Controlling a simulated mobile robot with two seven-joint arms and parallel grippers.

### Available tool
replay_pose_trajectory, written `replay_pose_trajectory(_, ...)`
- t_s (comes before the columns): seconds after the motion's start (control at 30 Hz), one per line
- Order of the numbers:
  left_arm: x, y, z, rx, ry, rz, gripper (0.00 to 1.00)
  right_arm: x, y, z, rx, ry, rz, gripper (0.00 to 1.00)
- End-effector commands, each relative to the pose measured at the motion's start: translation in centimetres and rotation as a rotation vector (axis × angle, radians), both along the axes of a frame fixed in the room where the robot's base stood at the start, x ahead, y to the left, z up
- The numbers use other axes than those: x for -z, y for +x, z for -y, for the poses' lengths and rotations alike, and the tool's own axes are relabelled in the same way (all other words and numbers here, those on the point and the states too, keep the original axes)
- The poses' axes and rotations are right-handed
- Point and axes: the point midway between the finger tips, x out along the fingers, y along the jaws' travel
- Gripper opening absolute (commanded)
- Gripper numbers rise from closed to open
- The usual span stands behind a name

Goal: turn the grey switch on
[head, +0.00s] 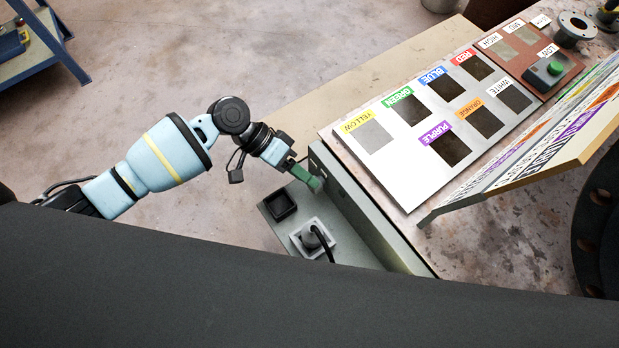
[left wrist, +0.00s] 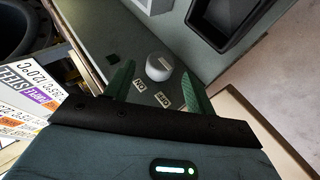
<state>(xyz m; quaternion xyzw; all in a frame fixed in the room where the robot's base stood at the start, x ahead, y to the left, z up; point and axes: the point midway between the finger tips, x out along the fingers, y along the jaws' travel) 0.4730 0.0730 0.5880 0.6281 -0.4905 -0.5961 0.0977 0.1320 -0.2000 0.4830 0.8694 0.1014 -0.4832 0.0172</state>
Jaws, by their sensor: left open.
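The grey switch (left wrist: 160,67) is a round knob with a pale mark on its top, set on a dark grey-green panel in the left wrist view. My left gripper (left wrist: 158,76) is open, with one green finger on each side of the knob in the picture. I cannot tell whether they touch it. In the head view my left gripper (head: 309,177) is over the panel's far end, and the knob is hidden or too small to make out. My right gripper is not in view.
The table holds a colour-labelled board (head: 400,170), a green button (head: 555,68) and a tilted sign (head: 530,160).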

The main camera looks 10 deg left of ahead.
Motion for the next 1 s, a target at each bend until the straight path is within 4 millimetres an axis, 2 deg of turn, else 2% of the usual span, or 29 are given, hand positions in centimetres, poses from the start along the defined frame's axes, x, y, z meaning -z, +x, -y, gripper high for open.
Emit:
replay_pose_trajectory(0.2,1.5,-0.4,1.6,0.0,0.001,0.0,0.55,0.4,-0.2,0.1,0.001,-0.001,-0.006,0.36)
replay_pose_trajectory(0.57,1.8,-0.5,2.0,-0.001,0.0,0.001,0.55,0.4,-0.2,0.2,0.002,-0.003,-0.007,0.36)
replay_pose_trajectory(0.9,1.8,-0.5,2.0,0.0,0.001,0.0,0.11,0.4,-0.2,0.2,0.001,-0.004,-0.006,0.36)
replay_pose_trajectory(1.0,1.7,-0.5,2.0,0.0,0.002,0.002,0.11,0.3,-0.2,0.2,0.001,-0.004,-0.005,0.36)
